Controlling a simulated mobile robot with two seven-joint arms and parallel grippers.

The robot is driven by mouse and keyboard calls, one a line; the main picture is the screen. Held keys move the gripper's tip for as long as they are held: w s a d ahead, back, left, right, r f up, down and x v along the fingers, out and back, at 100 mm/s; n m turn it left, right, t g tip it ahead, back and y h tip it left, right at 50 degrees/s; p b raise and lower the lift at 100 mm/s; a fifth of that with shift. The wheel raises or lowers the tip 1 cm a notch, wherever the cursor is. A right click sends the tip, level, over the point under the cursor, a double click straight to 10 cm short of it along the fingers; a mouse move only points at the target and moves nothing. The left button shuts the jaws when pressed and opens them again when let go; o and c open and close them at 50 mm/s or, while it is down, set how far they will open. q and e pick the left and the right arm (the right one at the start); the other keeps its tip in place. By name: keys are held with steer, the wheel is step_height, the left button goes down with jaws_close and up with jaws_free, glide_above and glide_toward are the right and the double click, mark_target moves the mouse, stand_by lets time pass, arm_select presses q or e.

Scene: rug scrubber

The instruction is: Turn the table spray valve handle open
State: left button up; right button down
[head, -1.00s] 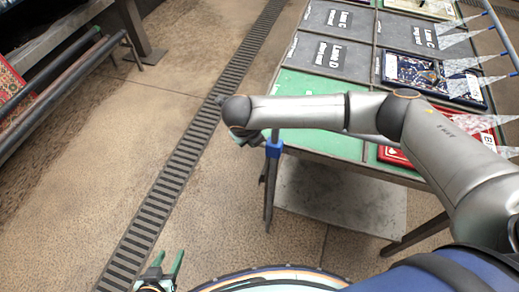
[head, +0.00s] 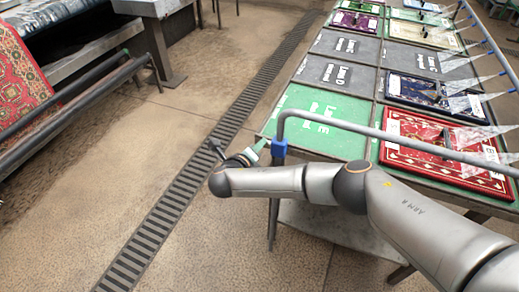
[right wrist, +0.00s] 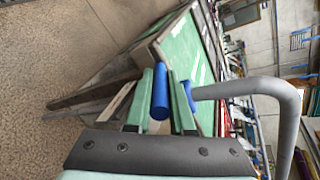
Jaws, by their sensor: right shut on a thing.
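The valve handle (right wrist: 160,98) is a blue bar in the right wrist view. It stands between the green fingers of my right gripper (right wrist: 165,78), which is shut on it. A second blue part, the valve body (right wrist: 228,90), joins the grey pipe. In the head view the blue valve (head: 279,149) sits on the pipe at the table's near left corner. My right gripper (head: 262,147) is there at its left side, partly hidden by my wrist. My left gripper is out of view.
The grey pipe (head: 340,124) crosses above the table's near end. A green panel (head: 322,130), a red rug (head: 440,160) and a dark blue rug (head: 425,92) lie on the table. Pale spray fans (head: 466,104) show along its right side. A floor drain (head: 180,195) runs left of it.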

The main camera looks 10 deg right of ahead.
steer(key=shift+s+f+t+h+b, duration=0.15)
steer(key=shift+f+t+h+b, duration=0.25)
steer(key=shift+f+t+b, duration=0.25)
steer(key=shift+f+t+h+b, duration=0.2)
steer(key=shift+t+h+b, duration=0.2)
steer(key=shift+t+b, duration=0.2)
steer(key=shift+t+h+b, duration=0.3)
steer(key=shift+t+b, duration=0.05)
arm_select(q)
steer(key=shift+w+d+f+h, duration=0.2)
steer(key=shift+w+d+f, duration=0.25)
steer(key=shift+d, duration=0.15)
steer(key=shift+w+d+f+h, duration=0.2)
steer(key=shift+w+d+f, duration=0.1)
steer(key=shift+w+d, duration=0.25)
arm_select(e)
steer(key=shift+t, duration=0.3)
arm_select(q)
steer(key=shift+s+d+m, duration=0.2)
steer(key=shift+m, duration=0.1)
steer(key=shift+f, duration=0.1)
arm_select(e)
steer(key=c, duration=0.8)
jaws_free()
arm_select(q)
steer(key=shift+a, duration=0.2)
